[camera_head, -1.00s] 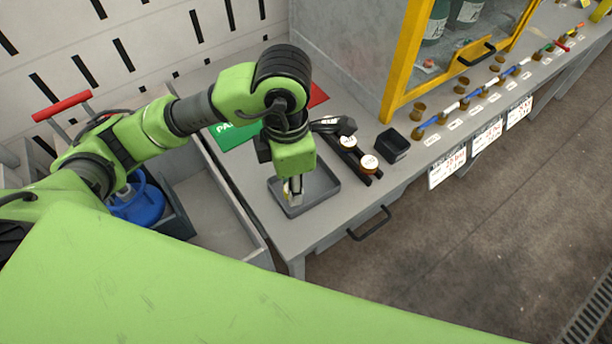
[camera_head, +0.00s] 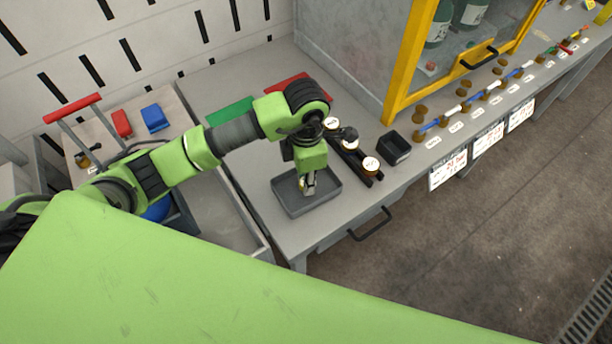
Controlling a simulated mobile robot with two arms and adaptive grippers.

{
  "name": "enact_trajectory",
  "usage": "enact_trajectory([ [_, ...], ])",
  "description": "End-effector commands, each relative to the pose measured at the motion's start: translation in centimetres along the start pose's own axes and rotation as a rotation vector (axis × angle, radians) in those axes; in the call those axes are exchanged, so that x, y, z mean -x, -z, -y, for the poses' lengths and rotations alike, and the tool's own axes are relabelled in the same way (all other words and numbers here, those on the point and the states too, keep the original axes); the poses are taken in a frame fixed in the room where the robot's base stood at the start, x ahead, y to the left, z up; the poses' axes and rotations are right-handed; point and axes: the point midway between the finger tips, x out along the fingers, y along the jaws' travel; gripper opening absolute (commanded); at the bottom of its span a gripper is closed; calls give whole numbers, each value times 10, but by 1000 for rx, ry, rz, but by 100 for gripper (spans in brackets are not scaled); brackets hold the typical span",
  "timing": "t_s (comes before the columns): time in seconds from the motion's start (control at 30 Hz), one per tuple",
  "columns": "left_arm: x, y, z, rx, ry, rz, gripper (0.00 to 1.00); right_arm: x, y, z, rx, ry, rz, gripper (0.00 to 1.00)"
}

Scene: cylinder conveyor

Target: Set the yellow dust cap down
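My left gripper (camera_head: 307,186) comes in from the left and points down over a shallow grey tray (camera_head: 330,200) on the bench. A small yellow bit, the dust cap (camera_head: 301,186), shows at the fingers on their left side. It appears held between them; most of it is hidden. I cannot tell whether the cap touches the tray floor. My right gripper is not in view.
A dark rack with white-lidded jars (camera_head: 371,163) and a small black bin (camera_head: 394,147) stand right of the tray. A yellow-framed cabinet (camera_head: 403,65) rises behind. Green (camera_head: 229,110) and red (camera_head: 284,88) panels lie at the back. Free bench shows in front of the tray.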

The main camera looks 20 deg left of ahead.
Motion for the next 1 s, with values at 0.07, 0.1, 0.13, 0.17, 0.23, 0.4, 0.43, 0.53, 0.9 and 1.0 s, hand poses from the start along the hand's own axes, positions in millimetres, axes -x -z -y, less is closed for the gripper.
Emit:
enact_trajectory([
  [0.07,0,0,0,0,0,0,0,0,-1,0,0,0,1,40],
  [0.1,0,0,0,0,0,0,0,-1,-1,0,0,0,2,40],
  [0.13,-1,0,0,0,0,0,0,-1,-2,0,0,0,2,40],
  [0.17,-2,0,0,0,0,0,0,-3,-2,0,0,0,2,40],
  [0.23,-5,0,0,0,0,0,0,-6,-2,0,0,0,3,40],
  [0.4,-3,0,0,0,0,0,40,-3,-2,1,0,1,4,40],
  [0.43,-3,0,0,0,0,0,40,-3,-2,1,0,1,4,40],
  [0.53,-2,0,0,0,0,0,40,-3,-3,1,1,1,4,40],
  [0.9,27,-1,-2,-2,-6,4,40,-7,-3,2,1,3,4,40],
  [1.0,50,-1,-2,-2,-6,5,40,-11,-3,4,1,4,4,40],
])
